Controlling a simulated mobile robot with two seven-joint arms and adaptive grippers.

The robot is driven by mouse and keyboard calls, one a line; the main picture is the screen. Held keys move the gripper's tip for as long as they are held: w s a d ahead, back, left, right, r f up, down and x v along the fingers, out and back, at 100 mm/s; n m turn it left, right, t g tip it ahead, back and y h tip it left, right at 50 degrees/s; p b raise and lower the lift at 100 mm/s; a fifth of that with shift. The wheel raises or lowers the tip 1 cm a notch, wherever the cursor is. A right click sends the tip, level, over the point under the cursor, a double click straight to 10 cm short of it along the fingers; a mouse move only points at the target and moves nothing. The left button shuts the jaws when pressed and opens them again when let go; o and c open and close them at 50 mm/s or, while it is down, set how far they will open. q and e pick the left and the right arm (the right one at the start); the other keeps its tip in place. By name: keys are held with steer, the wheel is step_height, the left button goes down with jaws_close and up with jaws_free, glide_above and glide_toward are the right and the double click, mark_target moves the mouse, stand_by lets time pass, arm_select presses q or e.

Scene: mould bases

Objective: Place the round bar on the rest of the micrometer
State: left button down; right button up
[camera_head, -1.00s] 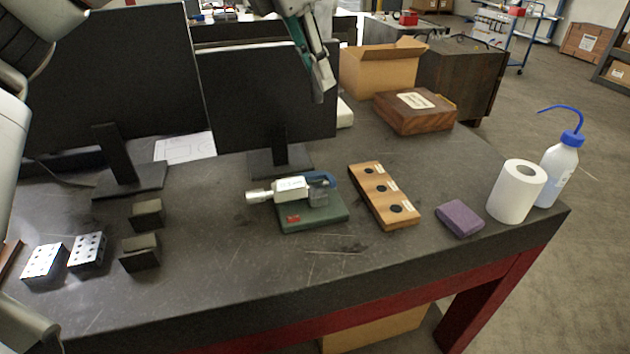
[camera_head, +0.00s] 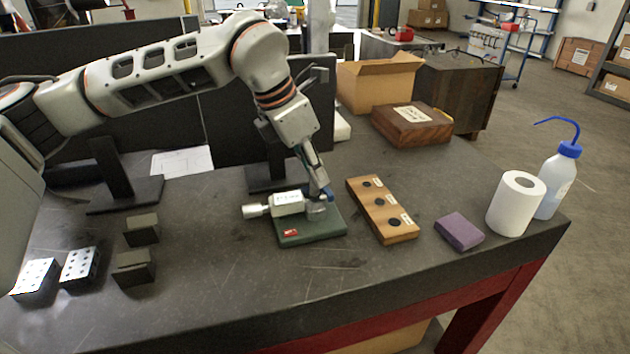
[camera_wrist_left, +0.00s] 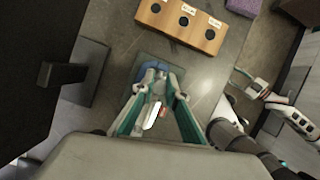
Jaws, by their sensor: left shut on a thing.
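The micrometer (camera_head: 287,204) lies on a green base (camera_head: 312,232) on the bench, with its silver thimble toward the left. Its blue frame shows beyond my fingertips in the left wrist view (camera_wrist_left: 153,67). My left gripper (camera_head: 319,193) points down at the right part of the micrometer, its fingertips close over the frame. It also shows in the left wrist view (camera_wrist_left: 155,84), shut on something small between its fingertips. That fits the round bar, but the fingers mostly hide it and I cannot tell whether it touches the rest.
A wooden block with three dark round spots (camera_head: 383,208) stands right of the green base. A purple block (camera_head: 459,231), a white roll (camera_head: 515,203) and a wash bottle (camera_head: 557,178) are farther right. Dark blocks (camera_head: 141,229) and perforated blocks (camera_head: 80,266) stand left. The front middle is clear.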

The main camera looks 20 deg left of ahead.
arm_select(q)
steer(key=shift+f, duration=1.25)
steer(key=shift+f, duration=0.15)
steer(key=c, duration=2)
jaws_free()
steer(key=shift+a+r, duration=0.1)
steer(key=shift+r, duration=0.3)
steer(key=v, duration=1.1)
steer(key=shift+r, duration=0.25)
